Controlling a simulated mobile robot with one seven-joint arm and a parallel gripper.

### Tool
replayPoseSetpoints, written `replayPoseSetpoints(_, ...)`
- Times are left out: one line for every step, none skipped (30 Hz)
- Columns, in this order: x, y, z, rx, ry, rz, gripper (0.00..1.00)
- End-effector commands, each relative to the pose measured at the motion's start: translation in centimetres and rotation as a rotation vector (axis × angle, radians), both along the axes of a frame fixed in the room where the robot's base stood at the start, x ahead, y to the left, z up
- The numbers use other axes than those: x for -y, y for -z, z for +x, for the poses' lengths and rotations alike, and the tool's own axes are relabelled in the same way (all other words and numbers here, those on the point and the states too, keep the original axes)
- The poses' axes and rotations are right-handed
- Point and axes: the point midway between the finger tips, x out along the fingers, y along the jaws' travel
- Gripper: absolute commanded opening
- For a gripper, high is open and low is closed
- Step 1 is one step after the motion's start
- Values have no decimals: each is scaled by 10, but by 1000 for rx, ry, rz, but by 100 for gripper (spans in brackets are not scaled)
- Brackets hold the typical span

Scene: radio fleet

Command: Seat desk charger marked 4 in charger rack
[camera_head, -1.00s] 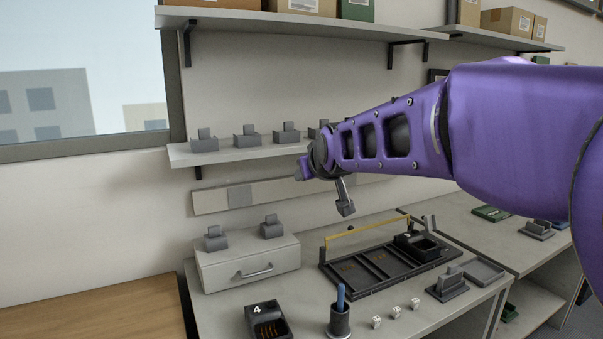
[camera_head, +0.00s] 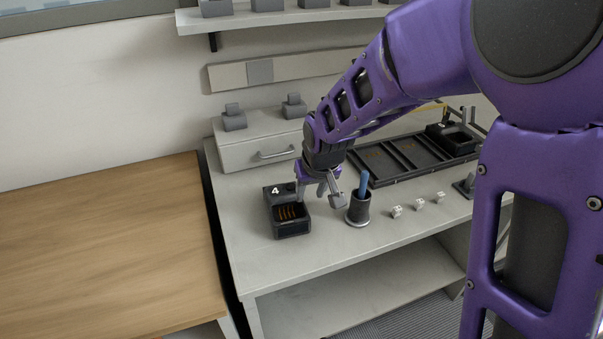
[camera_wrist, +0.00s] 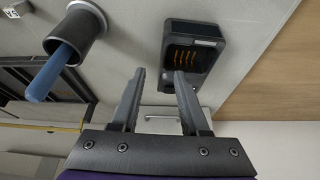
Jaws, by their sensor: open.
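The desk charger marked 4 (camera_head: 287,212) is a black box with a white 4 on its raised back and orange contacts in its well. It stands on the grey bench, near its left end. It also shows in the wrist view (camera_wrist: 192,50). My gripper (camera_head: 321,195) is open and empty, close to the charger on its right side.
A dark cup (camera_head: 358,209) with a blue stick stands just right of my gripper. Several white dice (camera_head: 419,204) lie farther right. A drawer box (camera_head: 255,152) stands behind the charger. The bench front (camera_head: 300,262) is clear.

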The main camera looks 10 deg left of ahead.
Motion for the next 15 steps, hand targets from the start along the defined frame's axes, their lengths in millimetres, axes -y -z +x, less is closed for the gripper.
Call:
replayPoseSetpoints(-2, 9, 3, -2, -1, -1, 45)
replayPoseSetpoints(-2, 13, 4, -1, -1, -1, 45)
replayPoseSetpoints(-3, 16, 6, -1, 0, 0, 45)
replayPoseSetpoints(-3, 18, 6, -1, 0, 0, 45)
replayPoseSetpoints(-4, 19, 7, -1, 0, 0, 45)
replayPoseSetpoints(-4, 21, 8, 0, 0, 0, 45)
replayPoseSetpoints(-4, 22, 8, 0, 0, 0, 45)
replayPoseSetpoints(-5, 24, 8, 0, 0, 0, 45)
replayPoseSetpoints(-6, 28, 9, -1, -1, -1, 45)
replayPoseSetpoints(-7, 31, 10, -1, -1, -1, 45)
replayPoseSetpoints(-8, 36, 10, -1, -2, -1, 45)
replayPoseSetpoints(-10, 42, 12, -1, -2, -2, 45)
replayPoseSetpoints(-12, 47, 13, -3, -1, -2, 45)
replayPoseSetpoints(-13, 51, 14, -1, -1, -1, 45)
replayPoseSetpoints(-15, 56, 16, -1, -1, -1, 45)
